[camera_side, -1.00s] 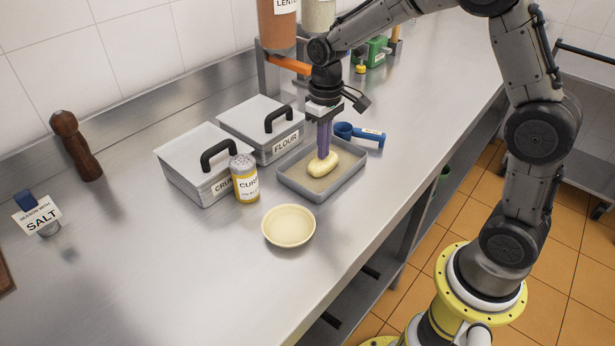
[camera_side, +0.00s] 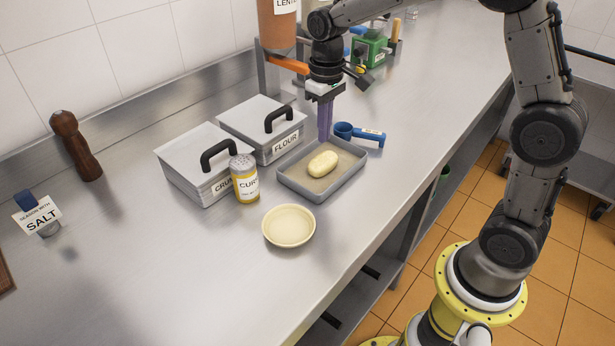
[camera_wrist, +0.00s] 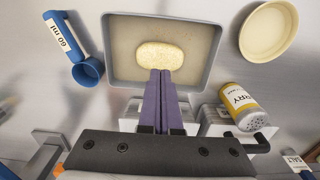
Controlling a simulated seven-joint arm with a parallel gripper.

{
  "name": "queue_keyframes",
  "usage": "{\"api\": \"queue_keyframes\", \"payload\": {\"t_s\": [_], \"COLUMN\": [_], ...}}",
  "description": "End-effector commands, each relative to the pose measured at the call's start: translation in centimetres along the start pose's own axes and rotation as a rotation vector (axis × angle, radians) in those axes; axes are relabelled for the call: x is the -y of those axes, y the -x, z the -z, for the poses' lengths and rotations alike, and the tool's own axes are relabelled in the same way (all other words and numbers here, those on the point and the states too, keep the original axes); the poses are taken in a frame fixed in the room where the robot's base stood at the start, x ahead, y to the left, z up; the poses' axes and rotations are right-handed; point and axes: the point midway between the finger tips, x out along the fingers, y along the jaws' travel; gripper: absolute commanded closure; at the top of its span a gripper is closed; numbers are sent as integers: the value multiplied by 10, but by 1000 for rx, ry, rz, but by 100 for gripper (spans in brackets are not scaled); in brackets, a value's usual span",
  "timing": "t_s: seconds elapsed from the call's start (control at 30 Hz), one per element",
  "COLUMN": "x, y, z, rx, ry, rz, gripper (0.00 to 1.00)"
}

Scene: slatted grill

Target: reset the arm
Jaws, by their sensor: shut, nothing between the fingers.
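My gripper (camera_side: 325,137) has purple fingers pressed together and holds nothing. In the side view its tips are above the back part of a grey tray (camera_side: 297,188). A pale yellow oval piece (camera_side: 323,164) lies in the tray on a layer of crumb-like material, apart from the fingers. In the wrist view the closed fingers (camera_wrist: 163,76) point toward the oval piece (camera_wrist: 160,56), which looks speckled, and they overlap its near edge in the picture. The tray (camera_wrist: 112,62) surrounds it.
A blue scoop (camera_side: 362,134) lies right of the tray. Lidded crumb (camera_side: 183,179) and flour (camera_side: 246,118) bins, a curry shaker (camera_side: 246,187) and an empty cream bowl (camera_side: 288,226) stand nearby. A pepper mill (camera_side: 77,150) and salt sign (camera_side: 38,216) are left. The front-left counter is clear.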

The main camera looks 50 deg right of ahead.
Motion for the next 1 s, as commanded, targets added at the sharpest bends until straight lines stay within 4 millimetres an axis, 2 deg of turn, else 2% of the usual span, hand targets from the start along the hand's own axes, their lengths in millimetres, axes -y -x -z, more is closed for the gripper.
{"api": "queue_keyframes", "payload": {"t_s": [0.27, 0.37, 0.43, 0.6, 0.7, 0.87, 1.0], "x": [1, 3, 5, 11, 14, 18, 19], "y": [6, 30, 52, 100, 116, 123, 110], "z": [0, -2, -13, -65, -101, -160, -204], "rx": [-16, -73, -122, -252, -322, -424, -491], "ry": [2, 6, 10, 20, 23, 22, 18], "rz": [-1, -3, -5, -9, -10, -9, -6], "gripper": [100, 100, 100, 100, 100, 100, 100]}}
